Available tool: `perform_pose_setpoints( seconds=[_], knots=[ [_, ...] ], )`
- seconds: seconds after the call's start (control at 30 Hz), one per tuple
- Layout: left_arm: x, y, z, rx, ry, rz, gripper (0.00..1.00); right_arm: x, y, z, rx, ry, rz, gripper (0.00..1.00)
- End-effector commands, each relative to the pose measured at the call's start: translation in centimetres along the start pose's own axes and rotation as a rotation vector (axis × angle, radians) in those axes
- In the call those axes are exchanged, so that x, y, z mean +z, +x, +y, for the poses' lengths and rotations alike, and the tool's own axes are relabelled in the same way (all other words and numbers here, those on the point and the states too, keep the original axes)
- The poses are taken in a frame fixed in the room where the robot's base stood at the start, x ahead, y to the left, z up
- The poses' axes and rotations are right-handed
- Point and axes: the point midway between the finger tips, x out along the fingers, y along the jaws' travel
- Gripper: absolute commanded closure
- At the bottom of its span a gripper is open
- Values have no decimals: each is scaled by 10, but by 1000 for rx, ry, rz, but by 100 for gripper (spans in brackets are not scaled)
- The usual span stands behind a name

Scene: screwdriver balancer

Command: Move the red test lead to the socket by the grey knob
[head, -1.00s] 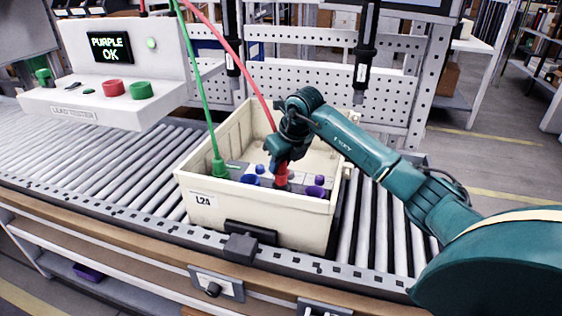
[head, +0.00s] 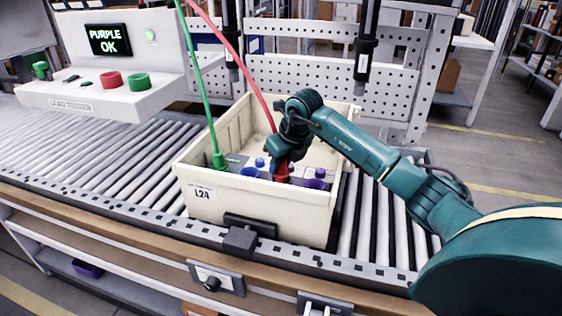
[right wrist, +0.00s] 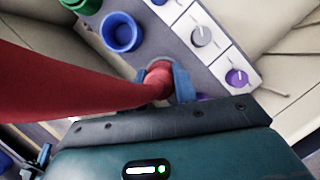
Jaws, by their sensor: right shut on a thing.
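My right gripper (head: 283,165) is inside the cream tote, with its blue fingers shut on the red test lead's plug (head: 281,173). In the right wrist view, the red plug (right wrist: 158,80) is between the fingers (right wrist: 182,82), at a grey-rimmed socket (right wrist: 160,65) in line with the grey knob (right wrist: 202,36). The plug covers most of this socket, so I cannot tell how deep it sits. A blue socket (right wrist: 122,32) is beside it, empty. A purple socket (head: 315,179) is on the other side. My left gripper is out of view.
A green lead's plug (head: 219,160) stands in the panel's left end. The cream tote's (head: 270,206) walls surround the panel, on a roller conveyor (head: 90,160). The lead tester (head: 105,80) reads "PURPLE OK". Both leads run up out of view.

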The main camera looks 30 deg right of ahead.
Motion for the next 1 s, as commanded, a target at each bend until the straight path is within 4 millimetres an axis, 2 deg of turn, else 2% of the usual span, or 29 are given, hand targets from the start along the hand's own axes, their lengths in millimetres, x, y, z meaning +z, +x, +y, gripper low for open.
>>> perform_pose_setpoints(
  seconds=[0.5, 0.77, 0.8, 1.0],
  knots=[
    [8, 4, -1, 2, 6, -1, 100, -5, 12, 0, 0, 1, 0, 99],
    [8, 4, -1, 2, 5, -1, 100, -5, 12, 0, 0, 1, 0, 99],
    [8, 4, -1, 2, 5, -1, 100, -5, 12, 0, 0, 1, 0, 70],
    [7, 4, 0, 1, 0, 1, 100, -5, 12, 0, 0, 0, 0, 54]
  ],
)
